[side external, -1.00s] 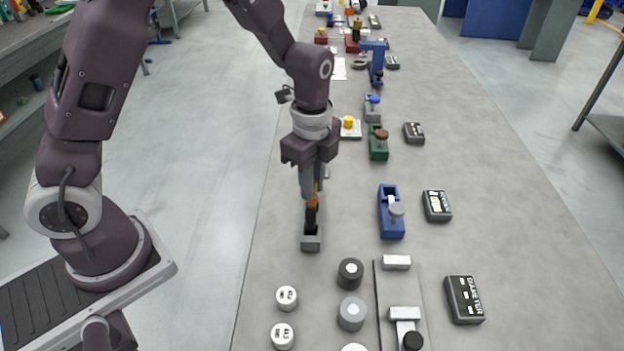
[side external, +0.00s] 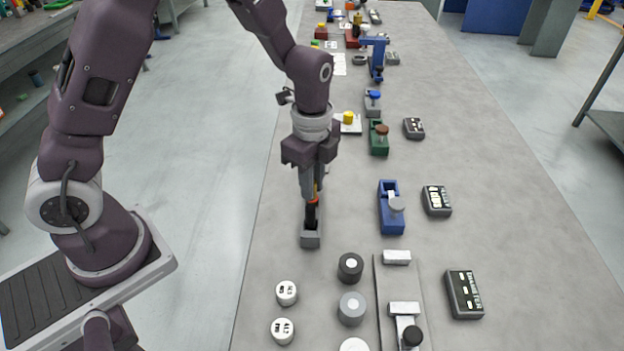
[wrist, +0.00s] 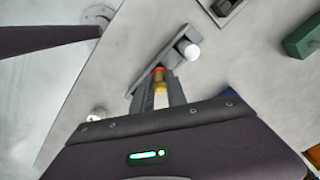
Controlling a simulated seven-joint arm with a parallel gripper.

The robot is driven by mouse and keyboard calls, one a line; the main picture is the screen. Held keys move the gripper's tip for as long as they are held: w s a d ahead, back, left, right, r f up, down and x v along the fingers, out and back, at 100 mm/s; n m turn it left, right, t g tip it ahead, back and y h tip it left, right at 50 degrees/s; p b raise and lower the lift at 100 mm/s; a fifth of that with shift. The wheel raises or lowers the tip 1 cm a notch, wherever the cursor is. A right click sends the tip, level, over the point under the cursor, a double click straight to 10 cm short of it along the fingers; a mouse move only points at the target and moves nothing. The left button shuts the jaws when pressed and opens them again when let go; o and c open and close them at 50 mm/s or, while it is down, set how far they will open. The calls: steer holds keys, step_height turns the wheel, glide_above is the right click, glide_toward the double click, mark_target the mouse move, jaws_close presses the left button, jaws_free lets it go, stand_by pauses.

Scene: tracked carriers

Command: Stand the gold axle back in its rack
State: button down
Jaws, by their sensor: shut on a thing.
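My gripper (side external: 313,192) points down and is shut on the gold axle. The axle shows a gold part and an orange-red band (wrist: 159,72) between the fingers in the wrist view, with a black part below the band in the side view. The axle looks upright over the small grey rack (side external: 311,239) near the table's left edge. Its black lower end overlaps the rack's dark opening; I cannot tell how deep it sits. The rack also shows as a long grey block in the wrist view (wrist: 147,78), beyond the fingertips.
A blue fixture (side external: 390,222) stands right of the rack. Black (side external: 350,267) and grey (side external: 352,308) round parts and white round parts (side external: 287,293) stand in front. A green fixture (side external: 378,143) is farther back. Bare table lies between the rack and the blue fixture.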

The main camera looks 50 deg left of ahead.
steer(key=shift+f, duration=0.25)
steer(key=c, duration=0.8)
jaws_free()
steer(key=shift+o, duration=0.2)
steer(key=shift+r, duration=0.1)
steer(key=shift+r, duration=3.45)
